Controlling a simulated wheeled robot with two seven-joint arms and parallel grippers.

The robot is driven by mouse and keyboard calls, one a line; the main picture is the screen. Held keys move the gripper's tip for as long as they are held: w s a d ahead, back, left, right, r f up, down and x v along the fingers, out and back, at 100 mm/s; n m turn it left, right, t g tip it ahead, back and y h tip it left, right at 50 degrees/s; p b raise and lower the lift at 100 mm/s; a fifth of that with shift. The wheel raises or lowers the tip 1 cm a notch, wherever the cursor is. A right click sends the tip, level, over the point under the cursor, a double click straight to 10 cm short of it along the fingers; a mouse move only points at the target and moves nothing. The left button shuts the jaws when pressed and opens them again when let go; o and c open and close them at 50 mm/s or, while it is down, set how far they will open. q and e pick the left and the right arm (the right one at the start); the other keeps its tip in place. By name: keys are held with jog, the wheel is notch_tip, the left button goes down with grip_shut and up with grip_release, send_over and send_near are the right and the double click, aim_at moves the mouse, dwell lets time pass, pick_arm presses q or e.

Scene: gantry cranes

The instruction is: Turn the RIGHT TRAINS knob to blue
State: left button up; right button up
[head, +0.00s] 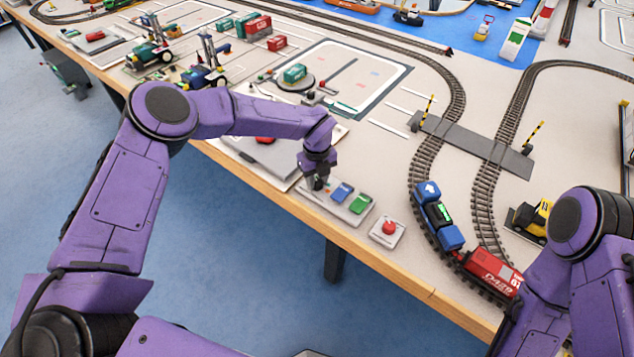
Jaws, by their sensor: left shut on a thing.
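A small grey panel (357,214) sits at the table's front edge, with a blue patch (342,192) and a green patch (360,203) on it. My left gripper (317,184) points down at the left end of this panel, left of the blue patch. It is shut on a small knob there, which the fingers mostly hide. I cannot read the knob's setting or any label. My right arm shows at the lower right, but its gripper is out of view.
A red button (389,227) on a grey plate stands just right of the panel. A train with blue wagons (438,215) and a red engine (491,269) is on the track further right. A grey crossing (470,145) spans two tracks. A yellow digger (535,218) stands near my right arm.

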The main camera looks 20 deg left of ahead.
pick_arm(q)
jog(key=m+b, duration=0.1)
jog(key=m, duration=0.4)
jog(key=shift+m+b, duration=0.3)
jog(key=shift+b, duration=0.1)
jog(key=m, duration=0.5)
jog(key=shift+w, duration=0.1)
jog(key=shift+r, duration=0.1)
jog(key=o, duration=1)
jog(key=shift+o, duration=0.2)
